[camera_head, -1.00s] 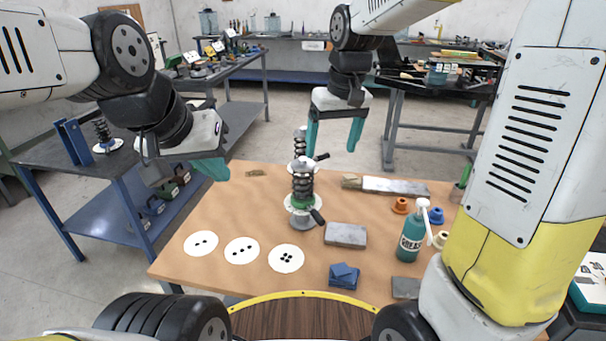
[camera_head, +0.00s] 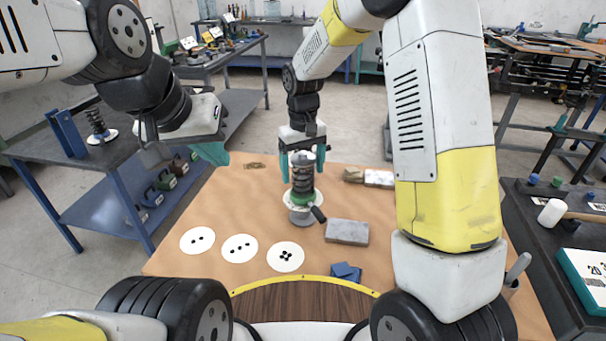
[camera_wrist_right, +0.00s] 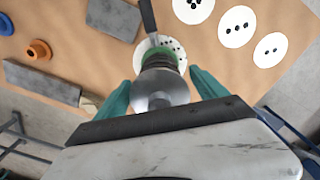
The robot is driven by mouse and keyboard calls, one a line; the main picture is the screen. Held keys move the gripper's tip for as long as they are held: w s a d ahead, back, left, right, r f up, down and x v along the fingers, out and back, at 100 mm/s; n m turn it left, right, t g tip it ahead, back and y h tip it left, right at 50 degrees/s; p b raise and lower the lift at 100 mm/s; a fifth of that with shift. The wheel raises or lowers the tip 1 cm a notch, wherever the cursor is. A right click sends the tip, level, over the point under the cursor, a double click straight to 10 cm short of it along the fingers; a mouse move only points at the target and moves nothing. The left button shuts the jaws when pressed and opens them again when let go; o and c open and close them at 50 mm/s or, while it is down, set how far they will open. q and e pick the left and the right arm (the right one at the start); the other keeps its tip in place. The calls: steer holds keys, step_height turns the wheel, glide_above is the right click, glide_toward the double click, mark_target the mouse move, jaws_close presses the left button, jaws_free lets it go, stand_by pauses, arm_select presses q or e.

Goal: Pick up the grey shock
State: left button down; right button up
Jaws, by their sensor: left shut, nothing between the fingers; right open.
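A shock (camera_head: 303,180) with a dark coil spring, a grey top and a green collar stands upright on a grey stand with a white disc (camera_head: 288,200) and a black handle, on the wooden table. In the right wrist view its silver end (camera_wrist_right: 160,88) is near and central between the fingers. My right gripper (camera_head: 303,166) is open, one teal finger on each side of the shock's upper part; I cannot tell whether they touch it. My left gripper (camera_head: 213,154) is shut and empty, left of and away from the shock. A second dark-spring shock (camera_head: 98,124) stands on the left bench.
An orange ring (camera_wrist_right: 38,50) shows in the wrist view. My right arm covers the table's right side.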

steer(key=shift+f, duration=0.5)
jaws_close()
steer(key=shift+r, duration=0.1)
steer(key=shift+r, duration=0.1)
